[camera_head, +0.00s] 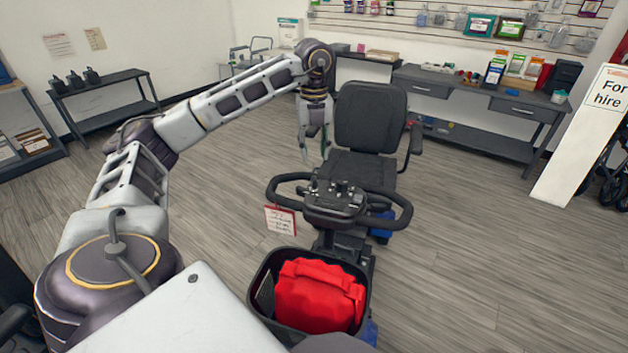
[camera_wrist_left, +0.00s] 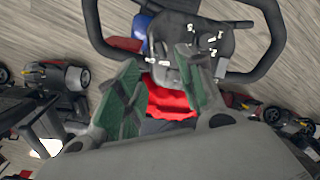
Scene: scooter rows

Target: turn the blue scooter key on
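The scooter (camera_head: 372,130) with blue body parts stands in front of me, its black seat facing me. Its dark control console (camera_head: 338,197) sits between the looped handlebars; the wrist view shows the console (camera_wrist_left: 205,42) with several small pale marks. I cannot make out which part is the key. My left gripper (camera_head: 315,158) hangs pointing down, left of the seat and behind the handlebars in the head view. In the left wrist view its green-padded fingers (camera_wrist_left: 160,82) are apart with nothing held, and overlap the console's near edge. My right gripper is in neither view.
A black front basket (camera_head: 262,300) holds a red bag (camera_head: 318,296). A tag (camera_head: 281,220) hangs at the left handlebar. A workbench (camera_head: 475,100) stands behind, and a "For hire" board (camera_head: 590,140) at right. Other scooters show in the wrist view. Floor beside the scooter is clear.

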